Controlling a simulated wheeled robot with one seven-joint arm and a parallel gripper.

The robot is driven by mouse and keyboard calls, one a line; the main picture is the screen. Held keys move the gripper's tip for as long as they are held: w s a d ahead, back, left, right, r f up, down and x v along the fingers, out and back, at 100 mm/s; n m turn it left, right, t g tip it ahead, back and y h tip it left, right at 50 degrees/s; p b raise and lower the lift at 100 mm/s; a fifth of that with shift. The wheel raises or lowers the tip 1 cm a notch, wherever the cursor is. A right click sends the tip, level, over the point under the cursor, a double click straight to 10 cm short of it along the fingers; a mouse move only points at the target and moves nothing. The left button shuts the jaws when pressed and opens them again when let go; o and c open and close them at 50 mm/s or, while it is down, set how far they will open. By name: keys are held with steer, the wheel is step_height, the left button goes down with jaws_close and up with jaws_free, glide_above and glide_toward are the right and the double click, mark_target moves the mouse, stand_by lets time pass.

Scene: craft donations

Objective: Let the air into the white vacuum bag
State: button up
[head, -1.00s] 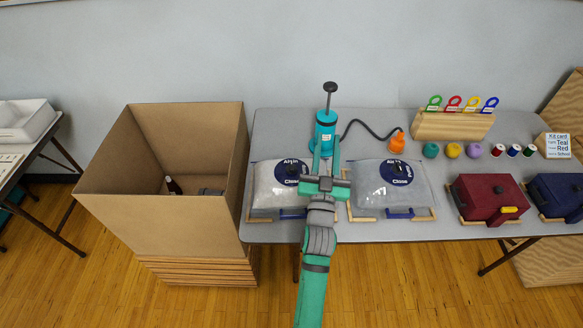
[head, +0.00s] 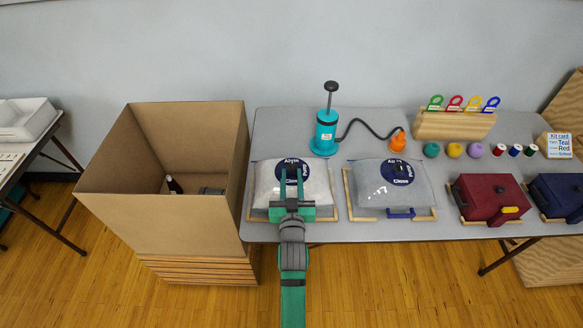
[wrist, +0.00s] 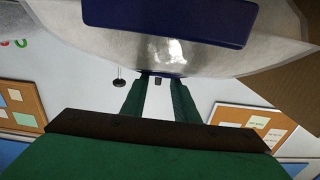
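The white vacuum bag (head: 263,188) lies puffed up in a wooden frame at the table's front left. A round dark blue valve label (head: 291,164) is on its top. My gripper (head: 291,172) is over this bag with its two fingers spread apart at the label and partly hiding it. The wrist view shows the gripper (wrist: 157,84) open, with a small dark part of the valve (wrist: 157,76) near the fingertips. The bag's pale side (wrist: 75,40) and blue front clip (wrist: 170,18) fill the top of that view. I cannot tell whether the fingers touch the valve.
A greyer bag (head: 372,192) with a similar label lies to the right. A teal pump (head: 325,134) with a hose and orange nozzle (head: 397,141) stands behind. A deep cardboard box (head: 160,222) is at left. Red (head: 484,200) and navy (head: 556,194) cases are at right.

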mark_target(292, 171)
steer(key=shift+w+d, duration=0.15)
steer(key=shift+w, duration=1.95)
steer(key=c, duration=0.6)
steer(key=o, duration=0.6)
steer(key=shift+s+a, duration=0.6)
steer(key=shift+s, duration=1.4)
steer(key=shift+s+a, duration=0.65)
steer(key=shift+s, duration=1.35)
steer(key=shift+s+a, duration=0.6)
steer(key=shift+s, duration=1.4)
